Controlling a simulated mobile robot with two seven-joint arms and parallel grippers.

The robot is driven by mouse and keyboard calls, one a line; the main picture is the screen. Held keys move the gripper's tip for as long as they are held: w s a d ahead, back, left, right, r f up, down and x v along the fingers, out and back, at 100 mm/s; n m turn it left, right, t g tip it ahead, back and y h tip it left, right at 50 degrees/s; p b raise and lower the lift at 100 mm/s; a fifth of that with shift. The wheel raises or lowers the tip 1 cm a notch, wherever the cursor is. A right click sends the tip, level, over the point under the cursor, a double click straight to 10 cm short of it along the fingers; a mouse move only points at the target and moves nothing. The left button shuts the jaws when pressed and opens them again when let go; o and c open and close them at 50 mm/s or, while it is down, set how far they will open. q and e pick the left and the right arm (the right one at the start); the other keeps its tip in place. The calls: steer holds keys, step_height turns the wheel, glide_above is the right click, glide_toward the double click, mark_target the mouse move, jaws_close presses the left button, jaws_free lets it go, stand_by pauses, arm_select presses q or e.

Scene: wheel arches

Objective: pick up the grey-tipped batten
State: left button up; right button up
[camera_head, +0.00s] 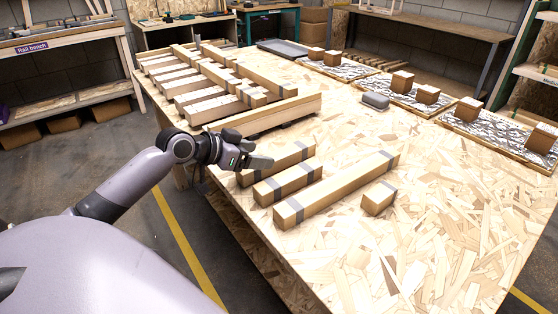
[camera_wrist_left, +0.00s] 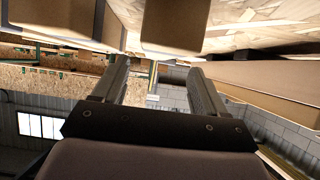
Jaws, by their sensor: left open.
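Several battens with grey bands at or near their ends lie on the chipboard table: a rear one (camera_head: 277,163), a middle one (camera_head: 287,182), a long one (camera_head: 345,185) and a short block (camera_head: 379,198). I cannot tell which one the task names. My left gripper (camera_head: 258,162) is open and empty, over the near edge of the table by the left end of the rear batten. It partly hides that batten. In the left wrist view my open fingers (camera_wrist_left: 160,88) have nothing between them, and batten ends (camera_wrist_left: 175,25) show beyond them at the top. My right gripper is not in view.
A long raised beam (camera_head: 270,112) lies behind the battens, with a slatted wooden frame (camera_head: 200,80) further back. Mats with wooden blocks (camera_head: 415,95) line the far right side, near a grey case (camera_head: 375,100). The table's right front (camera_head: 450,230) is clear.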

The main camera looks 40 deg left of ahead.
mark_target(275, 155)
arm_select(q)
steer(key=shift+x, duration=2.6)
steer(key=shift+d+r, duration=0.1)
steer(key=shift+r, duration=0.05)
steer(key=c, duration=1.2)
